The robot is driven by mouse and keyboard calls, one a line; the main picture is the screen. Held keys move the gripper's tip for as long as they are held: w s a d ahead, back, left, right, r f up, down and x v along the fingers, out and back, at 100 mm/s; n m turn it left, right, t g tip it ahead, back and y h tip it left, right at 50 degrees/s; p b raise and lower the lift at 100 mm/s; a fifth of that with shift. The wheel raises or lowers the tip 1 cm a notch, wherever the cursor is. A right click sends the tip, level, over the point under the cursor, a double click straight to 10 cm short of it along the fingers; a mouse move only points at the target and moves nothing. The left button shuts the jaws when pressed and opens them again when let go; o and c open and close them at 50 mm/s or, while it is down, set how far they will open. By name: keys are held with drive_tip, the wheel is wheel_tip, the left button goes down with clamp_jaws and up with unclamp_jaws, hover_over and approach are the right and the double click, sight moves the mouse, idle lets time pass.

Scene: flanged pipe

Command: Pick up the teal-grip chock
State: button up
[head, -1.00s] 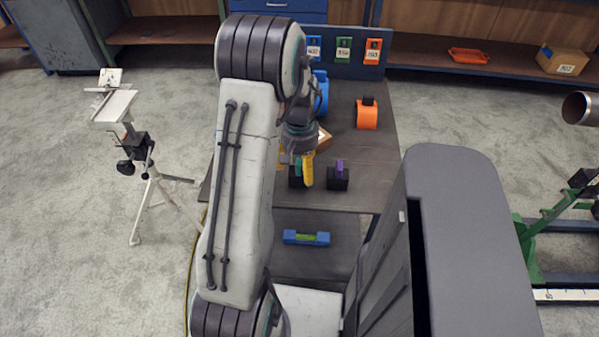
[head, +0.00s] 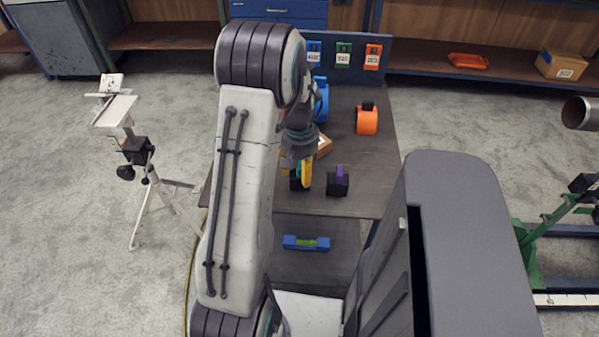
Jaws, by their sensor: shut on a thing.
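My gripper (head: 302,172) is over the near part of the dark workbench (head: 362,160), with a yellow finger showing. It is shut on the teal-grip chock (head: 294,181), a small black block. The finger and wrist hide most of the chock and its teal grip. I cannot tell whether the block is clear of the bench top. A second black chock with a purple grip (head: 338,184) stands just to the right, apart from my gripper.
An orange clamp (head: 367,121) and a blue ring-shaped one (head: 322,100) stand farther back. A blue level (head: 306,243) lies on the lower shelf. A white tripod stand (head: 140,170) is at left, a pipe (head: 580,112) at right. The bench's right side is clear.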

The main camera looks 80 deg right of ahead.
sight(300, 164)
wheel_tip(300, 164, up, 4)
drive_tip(key=shift+r, duration=0.15)
drive_tip(key=s+a+r, duration=0.3)
drive_tip(key=a+r, duration=0.3)
drive_tip(key=a, duration=0.5)
drive_tip(key=shift+s+r+b, duration=0.25)
drive_tip(key=shift+s+b, duration=0.05)
drive_tip(key=shift+b, duration=0.15)
